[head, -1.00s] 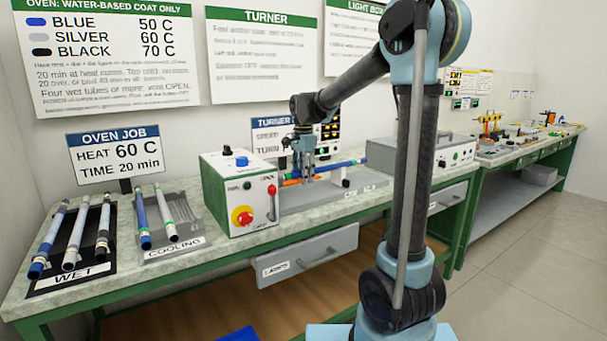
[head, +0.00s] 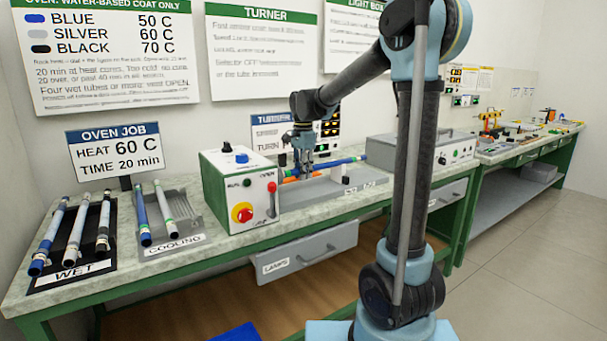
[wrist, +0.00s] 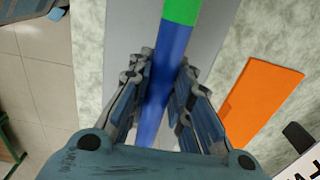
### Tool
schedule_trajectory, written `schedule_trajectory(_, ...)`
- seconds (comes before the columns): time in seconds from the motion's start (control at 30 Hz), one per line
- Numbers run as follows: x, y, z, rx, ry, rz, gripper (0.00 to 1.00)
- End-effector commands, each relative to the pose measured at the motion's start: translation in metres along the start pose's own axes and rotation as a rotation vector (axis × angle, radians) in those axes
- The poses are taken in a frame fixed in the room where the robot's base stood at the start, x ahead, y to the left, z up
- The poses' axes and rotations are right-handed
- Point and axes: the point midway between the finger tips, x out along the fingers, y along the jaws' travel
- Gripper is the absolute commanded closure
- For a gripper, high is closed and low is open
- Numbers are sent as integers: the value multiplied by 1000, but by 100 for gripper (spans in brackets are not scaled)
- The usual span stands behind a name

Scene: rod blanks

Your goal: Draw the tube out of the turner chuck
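The tube is blue with a green band (wrist: 183,10) and lies along the turner, its right end (head: 350,160) showing in the head view. The turner (head: 236,194) is a white and green box with a yellow and red knob and a red-topped lever. My gripper (head: 305,172) is over the tube just right of the box. In the wrist view my gripper (wrist: 166,72) has a finger against each side of the tube. The chuck and the tube's left end are mostly hidden behind the box and gripper.
A wet rack (head: 108,262) and a cooling rack (head: 195,222), both holding tubes, are at left. A grey oven-like box (head: 385,152) stands right of the turner. An orange piece (wrist: 262,100) lies beside the tube. The cooling rack's right slots are empty.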

Motion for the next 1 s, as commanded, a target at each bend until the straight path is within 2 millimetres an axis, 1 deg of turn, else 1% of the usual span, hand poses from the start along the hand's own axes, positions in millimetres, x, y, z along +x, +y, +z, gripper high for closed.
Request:
schedule_trajectory(0.17, 0, 0, -2, 1, 0, 0, 94)
schedule_trajectory(1.0, -1, 0, -29, 1, 0, 0, 94)
